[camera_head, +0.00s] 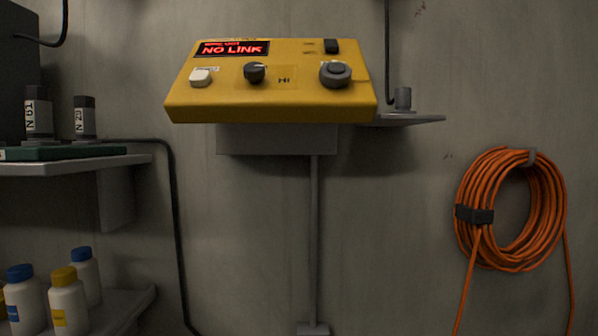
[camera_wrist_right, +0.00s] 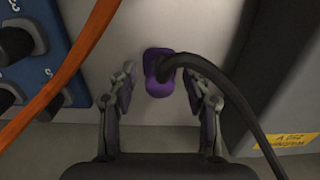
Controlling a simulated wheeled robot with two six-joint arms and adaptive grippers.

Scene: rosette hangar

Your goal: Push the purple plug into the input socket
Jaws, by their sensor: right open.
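The purple plug (camera_wrist_right: 158,85) shows in the right wrist view with a black cable (camera_wrist_right: 225,85) running from it to the lower right. It stands against a pale grey surface. My right gripper (camera_wrist_right: 166,88) is open, with one finger on each side of the plug and visible gaps between. I cannot tell whether the plug sits in a socket or which one, as its far end is hidden. No plug, input socket or gripper shows in the head view. My left gripper is not seen.
An orange cable (camera_wrist_right: 70,65) crosses the left of the wrist view, near a blue panel (camera_wrist_right: 40,60) with black knobs. A grey block (camera_wrist_right: 285,65) stands on the right. The head view shows a yellow console (camera_head: 290,90) reading "NO LINK" and an orange cable coil (camera_head: 465,190).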

